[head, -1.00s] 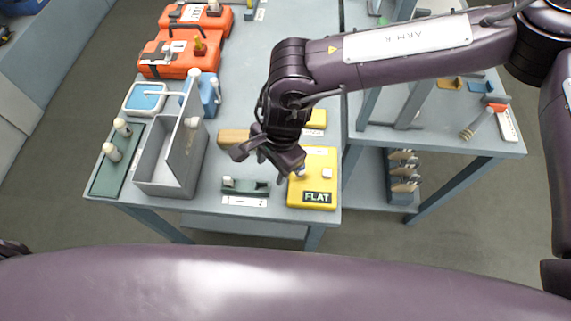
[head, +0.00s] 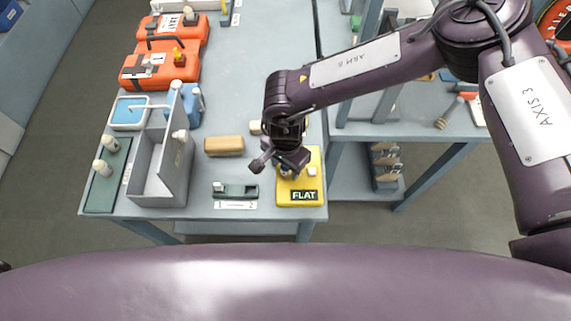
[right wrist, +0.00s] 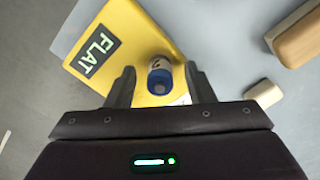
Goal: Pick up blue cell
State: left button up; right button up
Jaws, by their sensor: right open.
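The blue cell (right wrist: 158,78) is a short cylinder with a pale and blue casing. It stands on the yellow FLAT block (right wrist: 125,38) in the right wrist view. My right gripper (right wrist: 160,71) is open, with one finger on each side of the cell and a gap visible around it. In the head view the right gripper (head: 279,166) is low over the left part of the yellow block (head: 309,184) and mostly hides the cell. My left gripper is not in view.
A green holder (head: 236,191) sits left of the yellow block, and a tan block (head: 224,146) lies behind it. A grey divided bin (head: 153,182), a green tray (head: 103,184) and orange cases (head: 160,66) are further left. The table's front edge is close.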

grip_shut()
dwell(0.3)
